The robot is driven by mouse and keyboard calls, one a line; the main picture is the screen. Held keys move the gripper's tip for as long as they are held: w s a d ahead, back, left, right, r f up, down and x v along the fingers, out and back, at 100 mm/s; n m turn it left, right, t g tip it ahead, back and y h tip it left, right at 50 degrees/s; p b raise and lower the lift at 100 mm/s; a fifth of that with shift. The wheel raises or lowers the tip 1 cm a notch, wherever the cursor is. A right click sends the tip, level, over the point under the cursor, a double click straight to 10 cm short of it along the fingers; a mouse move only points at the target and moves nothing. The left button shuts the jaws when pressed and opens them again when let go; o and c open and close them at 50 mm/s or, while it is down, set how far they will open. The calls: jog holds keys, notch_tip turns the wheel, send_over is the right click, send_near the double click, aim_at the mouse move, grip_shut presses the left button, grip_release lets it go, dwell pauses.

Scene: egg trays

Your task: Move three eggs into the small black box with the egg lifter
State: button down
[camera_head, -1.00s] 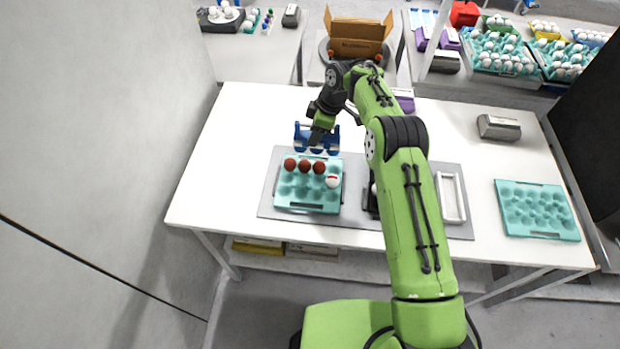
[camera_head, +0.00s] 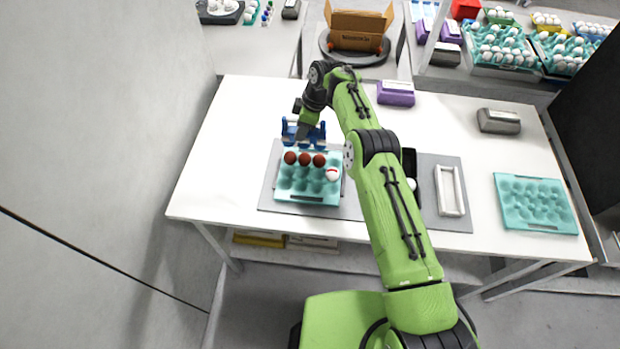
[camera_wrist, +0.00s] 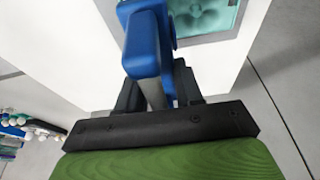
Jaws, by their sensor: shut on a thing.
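My gripper (camera_head: 307,119) is shut on the blue egg lifter (camera_head: 291,131) above the back edge of the teal tray. The lifter's blue handle also fills the middle of the wrist view (camera_wrist: 143,45), between the fingers. The teal egg tray (camera_head: 308,197) holds three brown eggs (camera_head: 304,159) in its back row and one white egg with a red mark (camera_head: 332,174) at the right. The small black box (camera_head: 409,160) stands right of the tray, partly hidden by my arm. A white egg (camera_head: 411,184) shows in it.
A grey mat (camera_head: 366,208) lies under the tray and box. A white narrow tray (camera_head: 450,190) is right of the box, and an empty teal tray (camera_head: 536,203) lies farther right. Purple (camera_head: 396,93) and grey (camera_head: 499,120) boxes stand behind. The table's left part is clear.

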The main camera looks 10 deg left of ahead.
jog(key=shift+f+b, duration=2)
jog(key=shift+f, duration=0.45)
jog(key=shift+r, duration=0.1)
jog(key=shift+f+b, duration=0.35)
jog(key=shift+b, duration=0.2)
